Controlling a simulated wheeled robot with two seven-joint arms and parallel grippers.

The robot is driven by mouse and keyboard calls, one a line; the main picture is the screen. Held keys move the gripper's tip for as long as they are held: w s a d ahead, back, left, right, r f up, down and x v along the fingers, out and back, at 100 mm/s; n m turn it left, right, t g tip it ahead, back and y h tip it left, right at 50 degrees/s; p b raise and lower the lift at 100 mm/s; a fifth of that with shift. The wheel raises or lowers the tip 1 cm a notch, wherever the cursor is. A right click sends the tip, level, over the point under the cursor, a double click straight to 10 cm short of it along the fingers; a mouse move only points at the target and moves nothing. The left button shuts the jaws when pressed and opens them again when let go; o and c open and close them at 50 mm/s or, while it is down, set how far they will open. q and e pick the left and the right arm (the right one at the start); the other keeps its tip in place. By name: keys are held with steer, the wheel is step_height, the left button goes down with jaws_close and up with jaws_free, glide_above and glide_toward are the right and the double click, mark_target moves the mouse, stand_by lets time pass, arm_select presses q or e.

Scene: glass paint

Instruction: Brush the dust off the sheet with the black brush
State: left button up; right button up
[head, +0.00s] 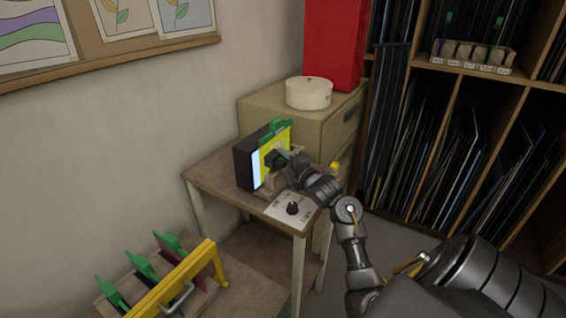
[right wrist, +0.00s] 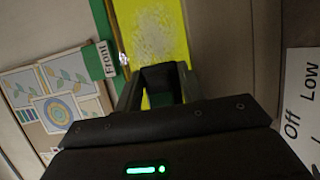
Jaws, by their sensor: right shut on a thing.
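The yellow sheet (head: 265,165) stands upright against a black box with a lit pale face (head: 256,167) on the small table, with a green clip (head: 279,126) at its top. In the right wrist view the sheet (right wrist: 152,12) shows a whitish, speckled dust patch and a green edge strip marked "Front" (right wrist: 104,50). My right gripper (head: 283,162) is in front of the sheet. It is shut on a dark thing, which looks like the black brush (right wrist: 163,74), mostly hidden by the fingers. I cannot tell whether it touches the sheet. My left gripper is out of view.
A control plate with a black dial (head: 292,208) lies at the table's front. A rack with a yellow bar (head: 172,281) and several green-clipped pieces stands at lower left. A beige cabinet (head: 290,122) carries a round white tin (head: 309,94) and a red box (head: 334,42).

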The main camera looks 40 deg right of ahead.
steer(key=shift+w+d, duration=0.2)
steer(key=shift+d, duration=0.55)
steer(key=shift+w+d, duration=0.15)
steer(key=shift+d, duration=0.55)
steer(key=shift+b, duration=0.3)
steer(key=shift+w+d+b, duration=0.2)
steer(key=shift+d+b, duration=0.05)
steer(key=shift+d, duration=0.35)
steer(key=shift+w+d+b, duration=0.2)
steer(key=shift+d, duration=0.35)
steer(key=shift+w+d, duration=0.25)
steer(key=shift+d, duration=0.35)
steer(key=shift+w+d+b, duration=0.2)
steer(key=shift+d+b, duration=0.25)
steer(key=shift+d, duration=0.25)
steer(key=shift+w+d+b, duration=0.2)
steer(key=shift+d+b, duration=0.2)
steer(key=shift+d, duration=0.3)
steer(key=shift+w+d, duration=0.2)
steer(key=shift+d, duration=0.25)
steer(key=shift+a, duration=0.1)
